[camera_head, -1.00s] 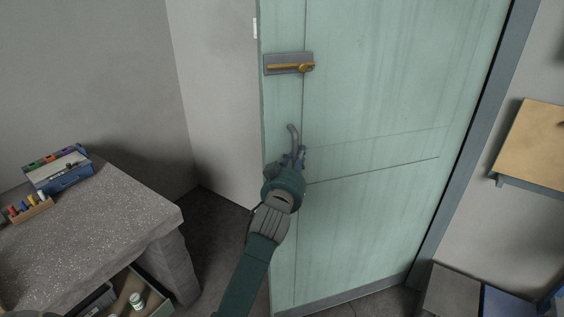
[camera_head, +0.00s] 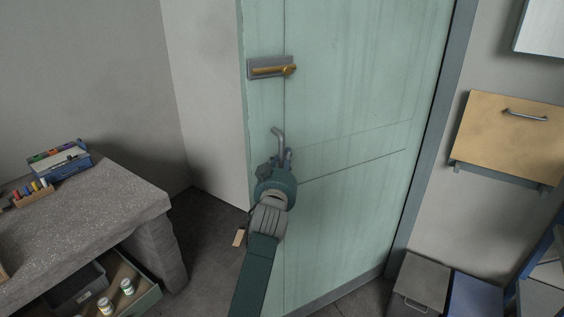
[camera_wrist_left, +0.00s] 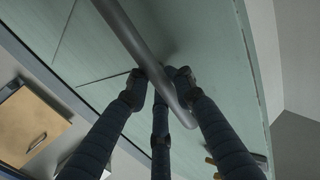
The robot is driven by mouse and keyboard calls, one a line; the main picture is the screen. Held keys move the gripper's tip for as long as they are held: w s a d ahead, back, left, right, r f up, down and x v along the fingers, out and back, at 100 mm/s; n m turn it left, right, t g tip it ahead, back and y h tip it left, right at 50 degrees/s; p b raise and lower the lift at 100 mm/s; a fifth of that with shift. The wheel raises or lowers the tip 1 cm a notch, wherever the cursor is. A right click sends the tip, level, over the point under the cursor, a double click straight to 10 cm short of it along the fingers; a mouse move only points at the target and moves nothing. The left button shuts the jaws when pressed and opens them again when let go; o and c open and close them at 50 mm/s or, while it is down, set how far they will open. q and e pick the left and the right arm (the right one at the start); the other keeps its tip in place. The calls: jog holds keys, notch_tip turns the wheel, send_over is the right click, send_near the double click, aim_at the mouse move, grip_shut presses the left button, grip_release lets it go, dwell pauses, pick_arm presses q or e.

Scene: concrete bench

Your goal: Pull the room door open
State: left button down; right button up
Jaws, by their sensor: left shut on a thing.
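The pale green room door (camera_head: 350,120) stands ajar, with its free edge on the left, and it also shows in the left wrist view (camera_wrist_left: 90,35). A brass lever on a grey plate (camera_head: 270,67) is near its upper left. Below it is a grey curved pull handle (camera_head: 278,135), seen as a grey bar in the left wrist view (camera_wrist_left: 135,40). My left gripper (camera_head: 273,165) is at the pull handle, its fingers (camera_wrist_left: 163,85) shut on the bar. My right gripper is in neither view.
A speckled stone bench (camera_head: 90,215) stands at the left with a blue box (camera_head: 62,160) and a drawer of jars (camera_head: 125,275). Grey and blue bins (camera_head: 425,280) stand at the lower right under a wooden wall panel (camera_head: 510,135).

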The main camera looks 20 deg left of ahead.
pick_arm(q)
jog(key=c, duration=1.7)
grip_release()
jog(key=shift+a+f, duration=0.1)
jog(key=shift+a, duration=0.1)
jog(key=shift+o, duration=0.6)
jog(key=shift+s+a, duration=0.1)
jog(key=shift+s, duration=0.05)
